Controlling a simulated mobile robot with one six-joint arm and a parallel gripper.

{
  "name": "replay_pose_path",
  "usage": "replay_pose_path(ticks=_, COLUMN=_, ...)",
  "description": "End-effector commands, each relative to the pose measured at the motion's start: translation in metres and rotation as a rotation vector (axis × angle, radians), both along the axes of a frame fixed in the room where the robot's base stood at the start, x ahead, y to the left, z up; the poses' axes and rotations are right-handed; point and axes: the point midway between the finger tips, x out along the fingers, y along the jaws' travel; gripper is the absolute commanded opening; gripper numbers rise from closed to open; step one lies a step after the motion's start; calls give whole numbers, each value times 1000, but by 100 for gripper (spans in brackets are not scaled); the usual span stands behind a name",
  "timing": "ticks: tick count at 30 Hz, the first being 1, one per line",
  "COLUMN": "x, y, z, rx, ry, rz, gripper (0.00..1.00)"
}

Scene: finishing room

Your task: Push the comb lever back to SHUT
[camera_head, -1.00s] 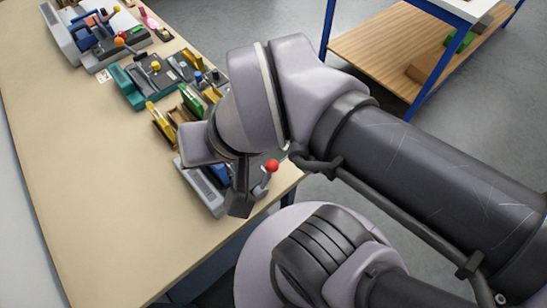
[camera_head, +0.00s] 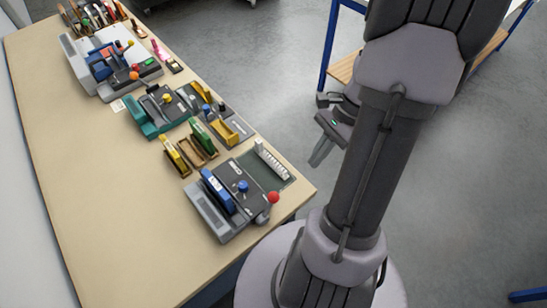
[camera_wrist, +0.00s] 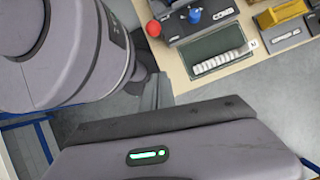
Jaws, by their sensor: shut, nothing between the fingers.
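The comb lever has a red ball knob (camera_head: 274,197) on a short grey arm at the right end of the nearest grey-and-blue binding machine (camera_head: 207,217). The red knob also shows in the wrist view (camera_wrist: 153,28), beside a blue knob (camera_wrist: 194,15). The lever stands at the machine's front right corner; I cannot read a SHUT mark.
Other machines stand farther along the tan table (camera_head: 80,190), including a teal one (camera_head: 148,129). Yellow (camera_head: 176,157) and green (camera_head: 202,136) holders sit just behind the nearest machine. A blue-framed bench (camera_head: 328,45) is at the back. Open floor lies right of the table.

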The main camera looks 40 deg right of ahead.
Motion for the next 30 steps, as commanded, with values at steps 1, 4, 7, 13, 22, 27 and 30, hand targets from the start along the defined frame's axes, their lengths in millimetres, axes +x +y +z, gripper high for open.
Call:
replay_pose_path(ticks=1, x=0, y=0, z=0, rx=0, ry=0, rz=0, gripper=0)
replay_pose_path(ticks=4, x=0, y=0, z=-1, rx=-1, ry=-1, rz=2, gripper=0)
replay_pose_path(ticks=7, x=0, y=1, z=-1, rx=-2, ry=-1, rz=3, gripper=0)
replay_pose_path(ticks=13, x=1, y=13, z=-26, rx=0, ry=0, rz=6, gripper=0)
replay_pose_path(ticks=22, x=4, y=43, z=-86, rx=0, ry=0, rz=6, gripper=0)
replay_pose_path(ticks=27, x=9, y=67, z=-86, rx=-4, ry=-3, rz=9, gripper=0)
replay_pose_path(ticks=30, x=12, y=78, z=-82, rx=-4, ry=-2, rz=8, gripper=0)
